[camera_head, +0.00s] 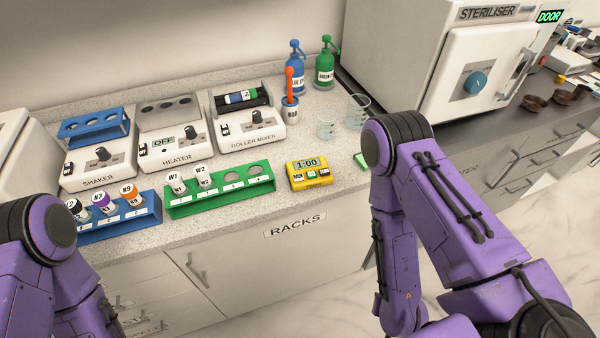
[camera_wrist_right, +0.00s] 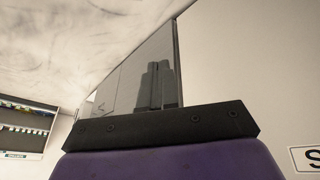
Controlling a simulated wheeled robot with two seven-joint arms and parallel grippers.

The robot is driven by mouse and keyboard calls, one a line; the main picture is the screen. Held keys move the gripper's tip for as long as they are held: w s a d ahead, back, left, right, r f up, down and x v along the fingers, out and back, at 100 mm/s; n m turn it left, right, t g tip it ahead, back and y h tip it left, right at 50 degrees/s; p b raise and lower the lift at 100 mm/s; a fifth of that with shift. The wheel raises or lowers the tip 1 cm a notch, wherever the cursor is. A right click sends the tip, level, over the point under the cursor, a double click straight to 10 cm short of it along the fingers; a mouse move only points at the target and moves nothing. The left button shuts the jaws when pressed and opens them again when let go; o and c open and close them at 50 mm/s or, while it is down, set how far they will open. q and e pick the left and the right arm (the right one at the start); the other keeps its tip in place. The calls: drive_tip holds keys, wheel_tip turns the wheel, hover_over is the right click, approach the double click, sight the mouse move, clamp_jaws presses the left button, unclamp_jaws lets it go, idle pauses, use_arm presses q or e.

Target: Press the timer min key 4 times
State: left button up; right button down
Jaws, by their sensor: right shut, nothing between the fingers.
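The yellow timer (camera_head: 309,174) sits on the counter near its front edge, right of the green rack. Its display reads 1:00. Below the display are a MIN key (camera_head: 298,178), a green key (camera_head: 312,175) and a third key at the right. My right gripper shows in the right wrist view (camera_wrist_right: 161,85) with its fingers together and empty; the timer is not in that view. In the head view my right arm hangs in front of the counter, right of the timer, and its gripper is hidden. Only part of my left arm shows at the lower left; its gripper is out of view.
A green rack (camera_head: 180,209) with vials W1 and W2 stands left of the timer. A blue rack (camera_head: 148,222) with capped vials stands further left. A steriliser (camera_head: 490,72) stands at the right.

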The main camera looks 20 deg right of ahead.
drive_tip(key=w+r+m+p, duration=0.2)
drive_tip(key=w+r+p, duration=0.2)
drive_tip(key=r+p, duration=0.5)
drive_tip(key=w+a+r+m+y, duration=0.2)
drive_tip(key=w+a+r, duration=0.2)
drive_tip(key=w+r, duration=0.2)
drive_tip(key=w+a+r+m+t+y+b, duration=0.1)
drive_tip(key=w+a+r+m+y, duration=0.2)
drive_tip(key=w+r, duration=0.4)
drive_tip(key=w+a+r+m+y, duration=0.2)
drive_tip(key=w+a+r+m, duration=0.1)
drive_tip(key=w+a+r, duration=0.2)
drive_tip(key=shift+w+a+r+t, duration=0.15)
drive_tip(key=shift+w+r, duration=0.3)
drive_tip(key=shift+w, duration=0.25)
drive_tip(key=shift+w+a+r+t, duration=0.15)
drive_tip(key=shift+w+r, duration=0.25)
drive_tip(key=shift+w, duration=0.3)
drive_tip(key=w+a+r+m+t+y, duration=0.1)
drive_tip(key=w+r, duration=0.3)
drive_tip(key=r, duration=0.4)
drive_tip(key=shift+a+r+m+t+y, duration=0.35)
drive_tip(key=shift+a+t+y, duration=0.2)
drive_tip(key=shift+y, duration=0.25)
drive_tip(key=shift+s+f+b, duration=0.1)
drive_tip(key=shift+b, duration=0.2)
